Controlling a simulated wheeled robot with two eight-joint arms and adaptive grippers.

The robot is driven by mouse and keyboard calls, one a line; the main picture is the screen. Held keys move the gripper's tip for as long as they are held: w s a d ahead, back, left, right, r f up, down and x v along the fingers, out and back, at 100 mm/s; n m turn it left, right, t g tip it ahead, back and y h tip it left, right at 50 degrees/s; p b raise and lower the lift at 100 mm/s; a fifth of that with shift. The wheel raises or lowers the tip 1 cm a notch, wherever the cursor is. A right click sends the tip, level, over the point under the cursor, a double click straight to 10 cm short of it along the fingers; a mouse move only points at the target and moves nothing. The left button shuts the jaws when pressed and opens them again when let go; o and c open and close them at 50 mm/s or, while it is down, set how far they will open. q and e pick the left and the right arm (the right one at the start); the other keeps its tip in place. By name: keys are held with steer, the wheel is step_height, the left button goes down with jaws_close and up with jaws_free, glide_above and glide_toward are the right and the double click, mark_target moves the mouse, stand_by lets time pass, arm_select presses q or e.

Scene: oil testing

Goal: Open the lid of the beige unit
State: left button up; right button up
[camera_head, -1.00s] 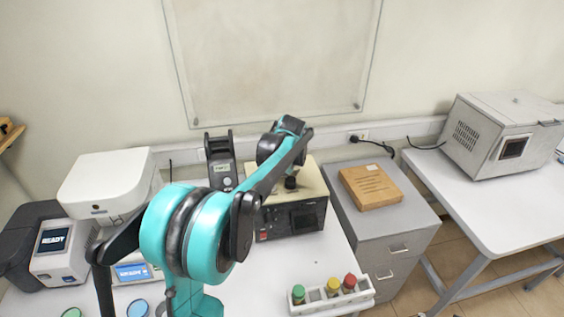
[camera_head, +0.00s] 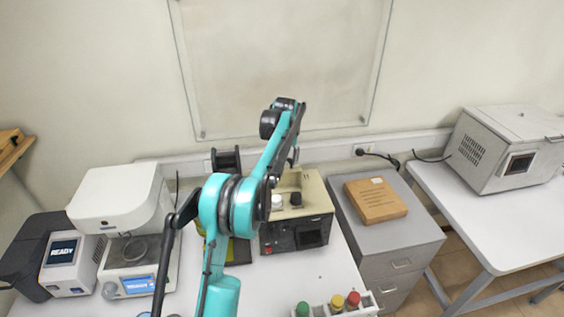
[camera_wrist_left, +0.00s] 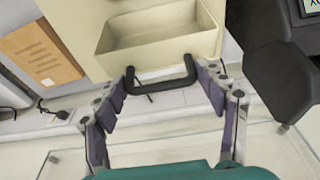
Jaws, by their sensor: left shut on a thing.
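The beige unit (camera_head: 313,197) stands on the white table in the head view, with a dark front panel and a white and a black knob on top. My left arm partly covers it. The wrist view shows its beige surface (camera_wrist_left: 87,35) with a shallow rectangular recess and a black bar handle (camera_wrist_left: 160,88) at the edge. My left gripper (camera_wrist_left: 166,80) is shut on this handle, its fingers on either side. In the head view the fingertips are hidden behind the arm. How far the lid is raised cannot be told. My right gripper is not in view.
A white instrument (camera_head: 115,200) and a READY-screen device (camera_head: 65,262) stand left. A rack (camera_head: 340,310) of coloured-cap vials is at the front. A glass panel (camera_head: 280,60) hangs behind my arm.

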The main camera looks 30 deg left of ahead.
mark_target(284, 171)
arm_select(q)
steer(key=shift+w+a, duration=0.1)
steer(key=shift+w, duration=0.2)
steer(key=o, duration=1.3)
steer(key=shift+c, duration=0.2)
steer(key=shift+o, duration=0.8)
steer(key=shift+w+f, duration=0.15)
steer(key=shift+r, duration=0.35)
steer(key=v, duration=1.1)
